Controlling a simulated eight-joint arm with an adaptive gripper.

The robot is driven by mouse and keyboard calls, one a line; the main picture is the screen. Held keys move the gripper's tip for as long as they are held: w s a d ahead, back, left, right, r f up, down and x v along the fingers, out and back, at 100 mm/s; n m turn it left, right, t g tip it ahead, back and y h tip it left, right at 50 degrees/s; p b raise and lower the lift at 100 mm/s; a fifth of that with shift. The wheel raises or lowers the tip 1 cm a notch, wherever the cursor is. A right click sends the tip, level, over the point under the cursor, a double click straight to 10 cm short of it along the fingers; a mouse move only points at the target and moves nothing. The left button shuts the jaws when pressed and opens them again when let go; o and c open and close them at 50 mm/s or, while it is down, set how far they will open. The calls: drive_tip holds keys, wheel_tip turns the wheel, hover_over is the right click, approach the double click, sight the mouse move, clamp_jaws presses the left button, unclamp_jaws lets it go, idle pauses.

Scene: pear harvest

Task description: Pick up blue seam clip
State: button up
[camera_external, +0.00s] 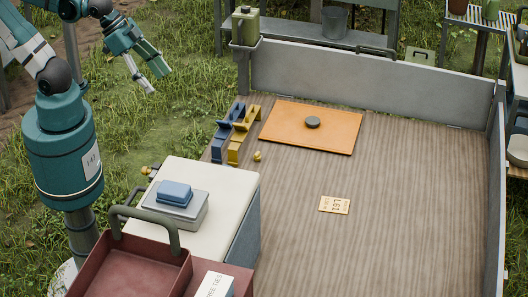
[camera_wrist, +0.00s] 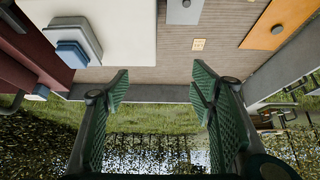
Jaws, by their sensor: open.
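The blue seam clip (camera_external: 224,130) appears to be the blue angular piece at the left edge of the wooden bed, in the external view. It stands right beside a similar yellow piece (camera_external: 238,139); whether they touch is hard to tell. I cannot make out the blue clip in the wrist view. My gripper (camera_external: 156,77) is up in the air at the upper left, over the grass and well apart from the clip. In the wrist view my gripper (camera_wrist: 160,82) has its green fingers spread wide, with nothing between them.
An orange board (camera_external: 290,119) with a dark knob lies right of the clips. A small yellow object (camera_external: 257,156) is near them. A white-topped box (camera_external: 226,181) carries a grey-and-blue container (camera_external: 177,204). A red crate (camera_external: 130,271) stands in front. The bed's middle is mostly clear.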

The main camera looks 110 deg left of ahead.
idle(0.3)
drive_tip(key=w+a+f+n+g+b, duration=0.1)
drive_tip(key=w+a+f+n+b, duration=0.25)
drive_tip(key=a+f, duration=0.35)
drive_tip(key=w+a+f+n+g+y+b, duration=0.1)
drive_tip(key=w+a+f+n+g+b, duration=0.15)
drive_tip(key=w+a+f+b, duration=0.4)
drive_tip(key=w+a+f+n+g+b, duration=0.1)
drive_tip(key=w+a+f+n, duration=0.15)
drive_tip(key=f, duration=0.75)
drive_tip(key=a+f+n+b, duration=0.2)
drive_tip(key=a+f, duration=0.3)
drive_tip(key=f, duration=0.4)
drive_tip(key=a+f+n+g+b, duration=0.1)
drive_tip(key=a+f+n+b, duration=0.2)
drive_tip(key=a+f, duration=0.3)
drive_tip(key=s+a+f+n+g+h+b, duration=0.1)
drive_tip(key=a+f+n+b, duration=0.2)
drive_tip(key=f, duration=1)
drive_tip(key=shift+a+f+g+b, duration=0.15)
drive_tip(key=shift+a+b, duration=0.05)
drive_tip(key=shift+a, duration=0.4)
drive_tip(key=shift+a+f+g+b, duration=0.1)
drive_tip(key=shift+a+f+b, duration=0.05)
drive_tip(key=shift+a, duration=0.45)
drive_tip(key=shift+s+a+f, duration=0.15)
drive_tip(key=shift+a+f, duration=0.05)
drive_tip(key=shift+f, duration=0.35)
drive_tip(key=shift+f+b, duration=0.4)
drive_tip(key=shift+f, duration=0.85)
